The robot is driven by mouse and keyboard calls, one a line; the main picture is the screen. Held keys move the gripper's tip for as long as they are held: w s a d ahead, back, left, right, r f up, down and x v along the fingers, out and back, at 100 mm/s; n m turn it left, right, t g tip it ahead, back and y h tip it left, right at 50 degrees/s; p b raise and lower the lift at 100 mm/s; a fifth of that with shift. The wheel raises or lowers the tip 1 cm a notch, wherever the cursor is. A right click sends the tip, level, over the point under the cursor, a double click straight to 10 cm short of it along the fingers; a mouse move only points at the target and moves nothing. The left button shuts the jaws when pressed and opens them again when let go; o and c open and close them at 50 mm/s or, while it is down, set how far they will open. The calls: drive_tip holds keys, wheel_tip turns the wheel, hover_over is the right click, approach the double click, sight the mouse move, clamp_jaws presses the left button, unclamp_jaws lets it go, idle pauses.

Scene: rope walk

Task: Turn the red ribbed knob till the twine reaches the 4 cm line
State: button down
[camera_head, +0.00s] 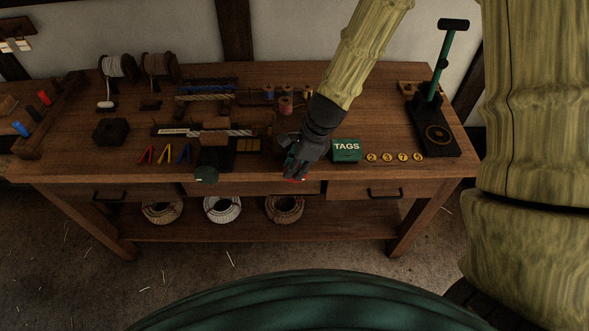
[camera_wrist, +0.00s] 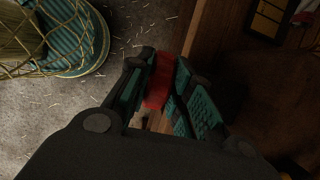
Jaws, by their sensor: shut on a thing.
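The red knob (camera_wrist: 160,82) sits at the table's front edge. It is between my gripper's fingers (camera_wrist: 156,92) in the wrist view, and my gripper is shut on it. In the head view, my gripper (camera_head: 294,168) reaches down to the front edge, and only a sliver of the red knob (camera_head: 302,180) shows beside it. The knob's ribs are too dark to make out. I cannot pick out the twine that the knob moves or a 4 cm line in either view.
A green round knob (camera_head: 206,176) is at the front edge to the left. A green TAGS box (camera_head: 346,150) stands close right of my gripper, with several yellow numbered discs beyond. Pliers-like coloured clips (camera_head: 165,154) lie left. A green-handled press (camera_head: 440,70) stands far right.

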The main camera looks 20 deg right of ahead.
drive_tip(key=shift+s+d+f+t+y+b, duration=0.1)
drive_tip(key=shift+t+y+b, duration=0.05)
drive_tip(key=shift+y+b, duration=0.3)
drive_tip(key=shift+d+f+t+y+b, duration=0.1)
drive_tip(key=shift+t+y+b, duration=0.05)
drive_tip(key=shift+y+b, duration=0.3)
drive_tip(key=shift+d+t+y+b, duration=0.3)
drive_tip(key=shift+y+b, duration=0.9)
drive_tip(key=shift+b, duration=0.1)
drive_tip(key=shift+s+d+f+t+y+b, duration=0.15)
drive_tip(key=shift+d+t+y+b, duration=0.1)
drive_tip(key=shift+y+b, duration=0.65)
drive_tip(key=shift+d+f+t+y+b, duration=0.15)
drive_tip(key=shift+t+y+b, duration=0.1)
drive_tip(key=shift+y+b, duration=0.65)
drive_tip(key=y+b, duration=0.1)
drive_tip(key=b, duration=0.1)
drive_tip(key=t+y+b, duration=0.1)
drive_tip(key=y+b, duration=0.1)
drive_tip(key=b, duration=0.1)
drive_tip(key=f+y+b, duration=0.1)
drive_tip(key=b, duration=0.2)
drive_tip(key=shift+s+d+f+y, duration=0.1)
drive_tip(key=shift+d+y, duration=0.2)
drive_tip(key=shift+d, duration=0.1)
drive_tip(key=y+b, duration=0.1)
drive_tip(key=b, duration=0.1)
drive_tip(key=shift+t+b, duration=0.4)
drive_tip(key=shift+b, duration=0.35)
